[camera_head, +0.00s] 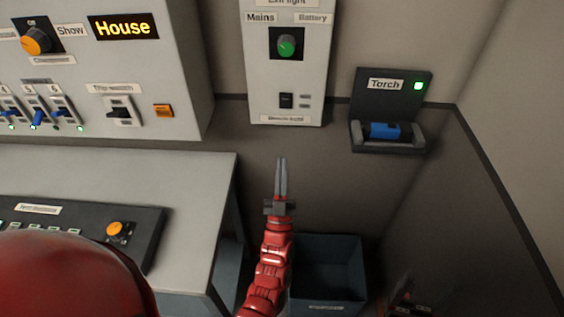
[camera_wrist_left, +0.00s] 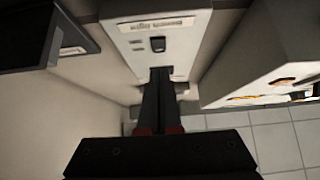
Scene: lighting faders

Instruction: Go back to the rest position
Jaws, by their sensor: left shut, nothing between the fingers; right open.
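My left gripper (camera_head: 281,162) is at the middle of the head view, at the end of a red arm that rises from the bottom edge. Its two long dark fingers are together with nothing between them. They point up toward the lower edge of the bench light panel (camera_head: 286,76). In the left wrist view, the shut fingers (camera_wrist_left: 161,72) point at the panel (camera_wrist_left: 175,45), which appears upside down. I cannot tell the gap between the fingertips and the panel. I cannot make out my right gripper in either view.
A torch (camera_head: 384,131) sits in its wall holder, right of the panel. A grey desk with a control console (camera_head: 85,232) is at left, below the House switch panel (camera_head: 185,62). A blue-grey bin (camera_head: 328,270) stands right of my arm. A dark object with red parts (camera_head: 408,300) is cut off below.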

